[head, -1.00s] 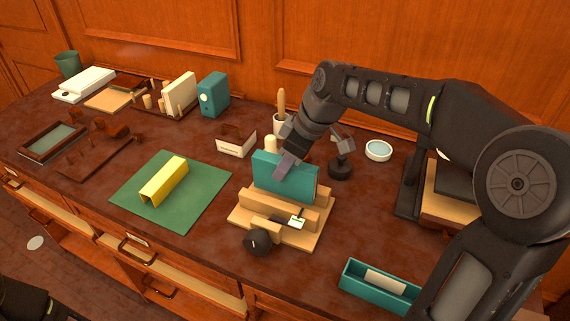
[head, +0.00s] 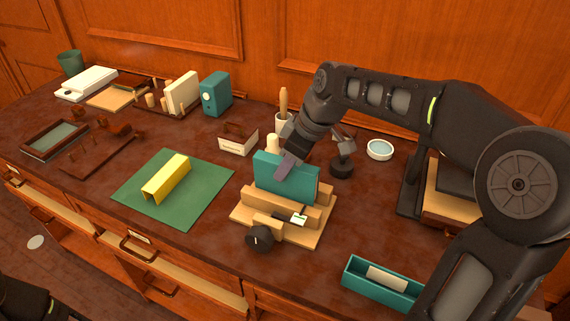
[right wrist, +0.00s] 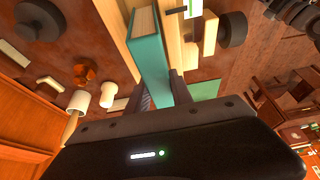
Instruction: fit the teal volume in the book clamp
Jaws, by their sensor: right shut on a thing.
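The teal volume (head: 300,182) stands upright in the wooden book clamp (head: 313,234). Its lower part is hidden behind the clamp's front bar. My right gripper (head: 284,166) is shut on the volume near its top edge. In the right wrist view the two fingers (right wrist: 160,92) lie on either side of the teal volume (right wrist: 150,62), with pale wooden bars of the clamp (right wrist: 112,30) on both sides of it. The clamp's black knob (head: 259,238) faces the front. My left gripper is not in view.
A yellow folded cover (head: 166,178) lies on a green mat (head: 205,184) left of the clamp. A teal open box (head: 378,284) is at front right. A dark stand (head: 342,165), a white dish (head: 380,149) and a small card holder (head: 237,142) are behind.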

